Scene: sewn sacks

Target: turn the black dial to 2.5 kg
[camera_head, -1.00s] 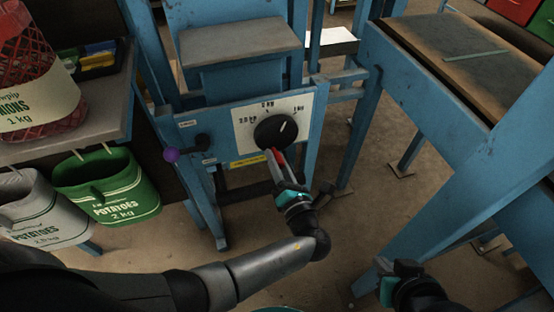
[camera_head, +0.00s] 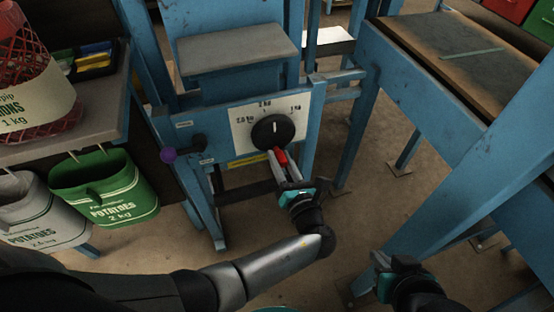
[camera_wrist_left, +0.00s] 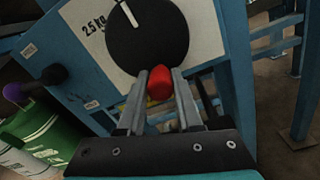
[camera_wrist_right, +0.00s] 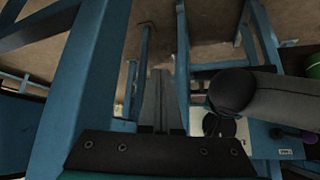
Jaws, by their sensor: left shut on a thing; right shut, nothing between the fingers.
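The black dial (camera_head: 272,132) sits on a white scale plate (camera_head: 241,137) on the blue machine's front. The plate reads 2.5 kg at left, 2 kg at top and 1 kg at right. The dial's white mark points almost straight up, near 2 kg. My left gripper (camera_head: 280,162) is shut on a red grip (camera_wrist_left: 160,83) at the dial's lower edge. The dial (camera_wrist_left: 148,38) and the 2.5 kg label (camera_wrist_left: 95,23) also show in the left wrist view. My right gripper (camera_wrist_right: 158,100) is shut and empty, low at the right, away from the dial.
A purple-knobbed lever (camera_head: 169,155) sticks out left of the dial. Green (camera_head: 105,188) and grey (camera_head: 40,210) potato sacks hang at the left under a bench. A blue frame table (camera_head: 415,75) stands at the right, its leg near my right gripper.

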